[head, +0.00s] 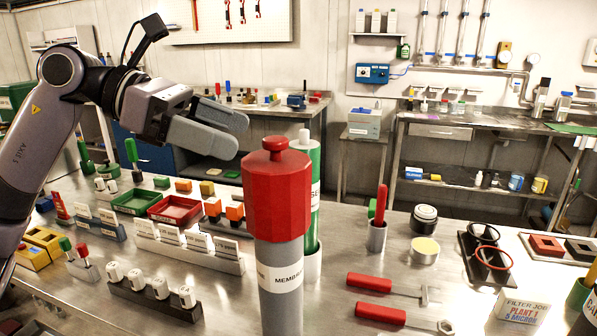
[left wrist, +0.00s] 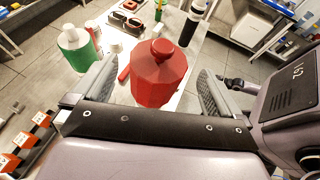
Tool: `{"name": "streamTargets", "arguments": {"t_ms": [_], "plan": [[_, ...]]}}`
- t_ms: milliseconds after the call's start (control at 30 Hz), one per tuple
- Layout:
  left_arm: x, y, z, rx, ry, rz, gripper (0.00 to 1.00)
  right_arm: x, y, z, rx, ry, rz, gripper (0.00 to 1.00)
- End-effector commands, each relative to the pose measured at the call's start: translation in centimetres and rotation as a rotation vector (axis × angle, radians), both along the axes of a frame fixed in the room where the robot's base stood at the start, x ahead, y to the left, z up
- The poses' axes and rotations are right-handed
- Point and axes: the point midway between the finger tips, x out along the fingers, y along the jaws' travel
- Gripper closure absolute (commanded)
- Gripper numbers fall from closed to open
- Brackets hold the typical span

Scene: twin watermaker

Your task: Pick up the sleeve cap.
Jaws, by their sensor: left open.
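The red faceted sleeve cap (head: 276,195) with a round knob on top sits on an upright grey membrane sleeve (head: 280,290) in the middle front of the bench. My left gripper (head: 222,128) is open and empty, up and to the left of the cap in the head view. In the left wrist view the cap (left wrist: 159,72) appears between the two open fingers (left wrist: 157,92), apart from them and beyond them. The sleeve's body is hidden under the cap in that view. My right gripper is not in view.
A green cylinder (head: 313,190) stands in a holder close behind the cap. Red-handled tools (head: 381,314) lie to the right on the steel bench. Labelled racks (head: 190,247) and green and red trays (head: 174,210) fill the left side.

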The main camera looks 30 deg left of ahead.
Motion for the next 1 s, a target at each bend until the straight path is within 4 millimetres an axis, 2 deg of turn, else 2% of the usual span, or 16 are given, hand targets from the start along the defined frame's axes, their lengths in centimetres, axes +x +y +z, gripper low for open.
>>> {"name": "streamTargets", "arguments": {"t_ms": [267,600,900,933,1000], "plan": [[1.1,-1.9,-0.5,0.001,0.001,-0.003,0.0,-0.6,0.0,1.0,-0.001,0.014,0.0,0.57],[3.3,-5.4,-1.8,-0.001,0.0,-0.003,0.0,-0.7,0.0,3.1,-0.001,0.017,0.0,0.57],[3.6,-5.8,-2.2,0.0,0.0,-0.001,0.0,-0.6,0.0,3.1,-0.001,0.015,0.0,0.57],[3.6,-5.8,-2.2,0.0,0.0,-0.001,0.06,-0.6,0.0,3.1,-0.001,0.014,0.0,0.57],[3.6,-5.8,-2.2,0.0,0.0,0.0,0.29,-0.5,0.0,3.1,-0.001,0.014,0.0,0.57]]}}
